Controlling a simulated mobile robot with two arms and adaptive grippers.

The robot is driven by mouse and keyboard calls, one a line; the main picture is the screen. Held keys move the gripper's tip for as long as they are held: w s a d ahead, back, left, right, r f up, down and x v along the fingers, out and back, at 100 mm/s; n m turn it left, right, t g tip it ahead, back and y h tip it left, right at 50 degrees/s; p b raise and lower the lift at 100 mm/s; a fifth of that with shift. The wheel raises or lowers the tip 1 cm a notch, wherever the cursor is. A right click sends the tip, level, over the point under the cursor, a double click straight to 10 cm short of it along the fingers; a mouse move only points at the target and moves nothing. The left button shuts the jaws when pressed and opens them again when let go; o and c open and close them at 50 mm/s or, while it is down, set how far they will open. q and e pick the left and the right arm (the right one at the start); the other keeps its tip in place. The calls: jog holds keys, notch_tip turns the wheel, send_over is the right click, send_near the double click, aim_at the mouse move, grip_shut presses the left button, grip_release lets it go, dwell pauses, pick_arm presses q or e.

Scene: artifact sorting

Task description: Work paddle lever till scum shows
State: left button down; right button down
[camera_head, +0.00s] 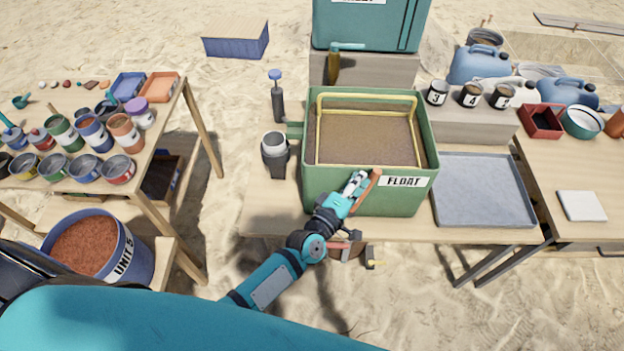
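The green tank labelled FLOAT (428,130) stands on the middle table, filled with brown, murky water (365,138). A yellow tube frame (368,97) sits inside its rim. An orange-brown bar (373,184), which looks like the paddle lever, slants upward at the tank's front wall, left of the label. My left gripper (353,184) is at the near wall, its fingers close against the bar. Whether they are shut on it cannot be told. No distinct scum layer can be made out on the water. My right gripper is not in view.
A grey metal tray (482,188) lies right of the tank. A dark post with a grey cup (275,147) and a blue-topped bottle (277,95) stand left. Numbered jars (470,94) stand on a block behind. The left table holds several paint cans (92,133).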

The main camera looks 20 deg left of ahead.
aim_at(374, 180)
pick_arm(q)
jog(key=shift+w+d+f+b, duration=0.1)
jog(key=shift+w+d, duration=0.1)
jog(key=shift+d, duration=0.35)
jog(key=shift+w+d+b, duration=0.1)
jog(key=shift+w+d, duration=0.1)
jog(key=shift+d, duration=0.35)
jog(key=shift+w+d+f+b, duration=0.1)
jog(key=shift+w+d, duration=0.1)
jog(key=shift+d, duration=0.35)
jog(key=shift+r, duration=0.1)
